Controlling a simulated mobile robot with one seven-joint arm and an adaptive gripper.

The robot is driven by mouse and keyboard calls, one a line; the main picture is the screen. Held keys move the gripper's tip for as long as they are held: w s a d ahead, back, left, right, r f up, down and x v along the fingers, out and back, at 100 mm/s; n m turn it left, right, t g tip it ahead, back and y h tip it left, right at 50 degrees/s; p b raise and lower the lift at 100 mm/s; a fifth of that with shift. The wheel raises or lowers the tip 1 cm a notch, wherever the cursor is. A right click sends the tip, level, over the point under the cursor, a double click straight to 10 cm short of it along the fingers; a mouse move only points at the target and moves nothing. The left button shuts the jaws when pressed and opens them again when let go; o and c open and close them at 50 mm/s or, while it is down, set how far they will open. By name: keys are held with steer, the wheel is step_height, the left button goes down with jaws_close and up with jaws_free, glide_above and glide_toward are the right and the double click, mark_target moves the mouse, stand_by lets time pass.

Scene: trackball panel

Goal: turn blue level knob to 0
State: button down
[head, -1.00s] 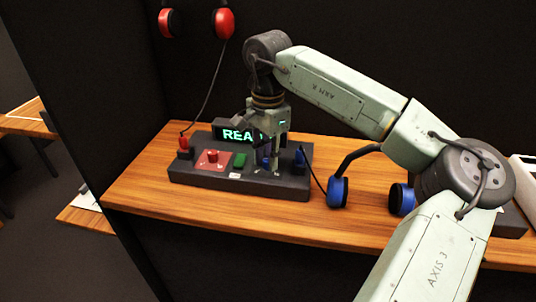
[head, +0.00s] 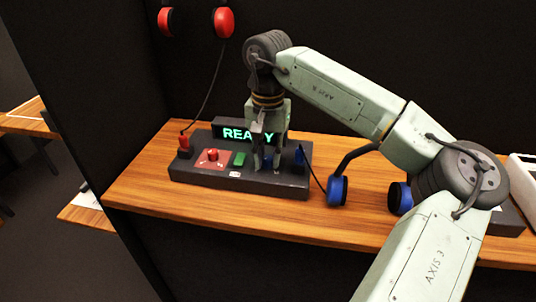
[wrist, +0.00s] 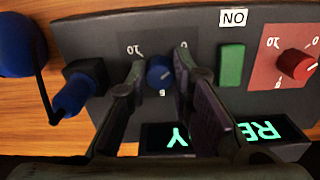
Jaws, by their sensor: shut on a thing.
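The blue level knob (wrist: 160,70) sits on the dark panel (wrist: 80,40) between my two fingers in the wrist view. My gripper (wrist: 161,62) is shut on it, one finger on each side. A small light pointer mark shows on the knob, but its exact reading is hard to tell. A "10" and a "5" are printed around it. In the head view my gripper (head: 267,165) points down at the right part of the panel, and its fingers mostly hide the knob.
A red knob (head: 212,155) on a red plate and a green button (head: 239,159) lie left of my gripper. The display (head: 240,133) reads READY. A blue plug (head: 299,160) stands close on the right. Blue headphones (head: 338,190) lie on the wooden table (head: 250,222).

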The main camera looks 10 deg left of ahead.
mark_target(268, 158)
stand_by(0.4)
steer(key=c, duration=1.4)
jaws_free()
step_height(268, 158, up, 12)
